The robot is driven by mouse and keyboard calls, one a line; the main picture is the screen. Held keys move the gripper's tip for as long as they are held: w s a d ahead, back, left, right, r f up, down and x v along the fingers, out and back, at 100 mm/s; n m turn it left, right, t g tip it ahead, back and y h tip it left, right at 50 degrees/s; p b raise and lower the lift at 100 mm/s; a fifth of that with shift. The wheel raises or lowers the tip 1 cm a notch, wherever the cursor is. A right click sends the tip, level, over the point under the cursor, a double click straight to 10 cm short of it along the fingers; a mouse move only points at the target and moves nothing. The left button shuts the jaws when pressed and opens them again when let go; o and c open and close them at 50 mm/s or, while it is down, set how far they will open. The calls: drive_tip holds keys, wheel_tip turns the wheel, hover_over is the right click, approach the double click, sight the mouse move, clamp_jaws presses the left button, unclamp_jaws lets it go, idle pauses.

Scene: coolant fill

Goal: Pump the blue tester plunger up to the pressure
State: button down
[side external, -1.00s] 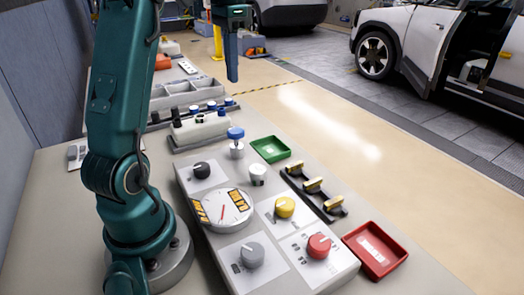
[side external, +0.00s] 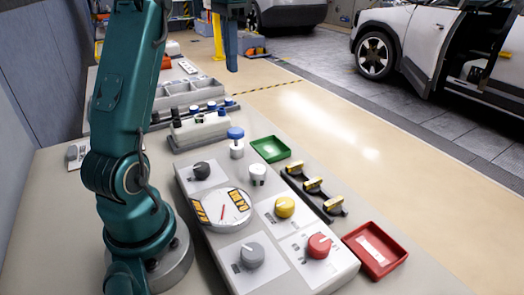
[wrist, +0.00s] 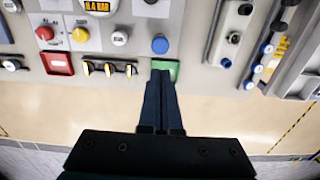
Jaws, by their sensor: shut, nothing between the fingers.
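The blue tester plunger (side external: 236,133) is a round blue cap on a short white cylinder, standing upright at the far end of the grey control panel. In the wrist view its blue cap (wrist: 160,44) shows from above, just beyond my fingertips. My gripper (side external: 232,70) is shut and empty, high up and well away from the plunger, towards the back. In the wrist view the fingers (wrist: 161,75) are together and overlap the green tray in the picture. The round gauge (side external: 222,209) has a red needle and orange displays; its digits are too small to read surely.
The panel carries a black knob (side external: 201,170), yellow knob (side external: 284,207), grey knob (side external: 252,255), red knob (side external: 319,246) and white cap (side external: 258,174). A green tray (side external: 270,149), brass-topped parts (side external: 313,185) and a red tray (side external: 375,250) lie to the right. Open floor lies beyond.

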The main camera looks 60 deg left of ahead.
sight(236, 130)
drive_tip(key=shift+f, duration=6.9)
drive_tip(key=shift+f, duration=1.45)
wheel_tip(236, 130, up, 14)
drive_tip(key=shift+r, duration=0.25)
